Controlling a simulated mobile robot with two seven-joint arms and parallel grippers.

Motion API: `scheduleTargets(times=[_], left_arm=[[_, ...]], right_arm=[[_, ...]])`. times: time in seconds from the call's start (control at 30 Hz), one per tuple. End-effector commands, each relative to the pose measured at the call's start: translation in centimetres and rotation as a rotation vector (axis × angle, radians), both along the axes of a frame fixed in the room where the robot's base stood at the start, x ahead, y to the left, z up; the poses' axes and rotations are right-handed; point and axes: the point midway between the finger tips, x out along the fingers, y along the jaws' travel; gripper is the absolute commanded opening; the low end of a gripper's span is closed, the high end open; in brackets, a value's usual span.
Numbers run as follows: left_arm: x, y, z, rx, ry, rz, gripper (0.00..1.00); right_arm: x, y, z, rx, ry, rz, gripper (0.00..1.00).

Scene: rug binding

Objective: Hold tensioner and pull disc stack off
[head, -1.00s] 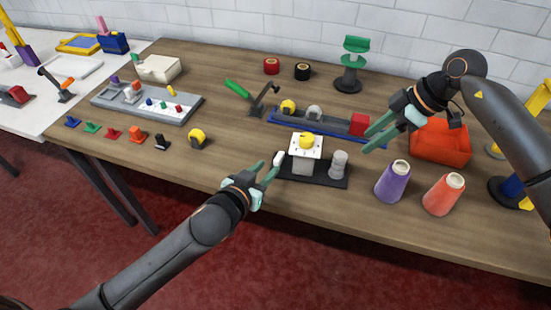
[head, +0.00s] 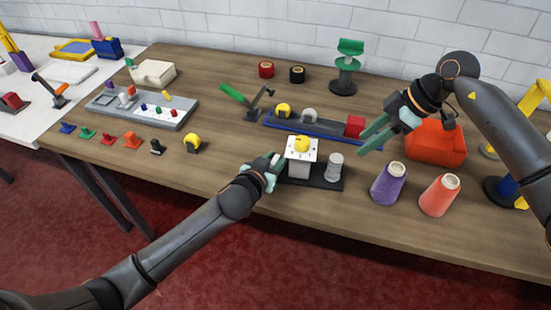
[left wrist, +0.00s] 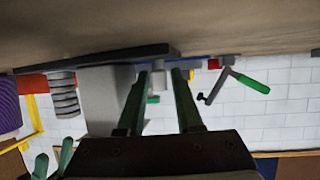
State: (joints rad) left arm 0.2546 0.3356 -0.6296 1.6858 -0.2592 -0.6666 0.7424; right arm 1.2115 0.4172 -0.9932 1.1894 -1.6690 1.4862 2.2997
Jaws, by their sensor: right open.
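The tensioner stands near the front edge of the table: a black base plate (head: 313,181), a pale block with a white top (head: 302,153) and a yellow knob (head: 301,143). A grey disc stack (head: 334,167) stands upright at the right end of the base; in the left wrist view the stack (left wrist: 64,96) shows left of the block (left wrist: 98,100). My left gripper (head: 273,167) is at the left side of the block. Its fingers (left wrist: 160,90) are apart with a small pale piece between them; contact is unclear. My right gripper (head: 370,142) is open and empty, above and right of the stack.
Purple (head: 388,184) and orange (head: 438,195) cones stand right of the tensioner. An orange bin (head: 435,142) sits behind them, under my right arm. A blue tray (head: 310,130) with several parts lies behind the tensioner.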

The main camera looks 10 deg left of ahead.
Motion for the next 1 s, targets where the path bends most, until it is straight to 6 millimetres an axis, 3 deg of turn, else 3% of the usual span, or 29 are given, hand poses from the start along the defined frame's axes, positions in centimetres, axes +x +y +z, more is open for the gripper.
scheduleTargets(times=[0.03, 0.3, 1.0], left_arm=[[-0.02, 0.0, -0.01, 0.0, 0.0, 0.0, 0.28], [-0.04, 0.02, -0.02, 0.0, 0.0, 0.0, 0.0], [-0.06, 0.04, -0.05, 0.001, 0.001, 0.001, 0.0]], right_arm=[[0.0, 0.0, 0.0, 0.0, 0.0, 0.0, 0.5], [0.0, 0.0, 0.0, 0.0, 0.0, 0.0, 0.5], [0.0, 0.0, 0.0, 0.0, 0.0, 0.0, 0.5]])
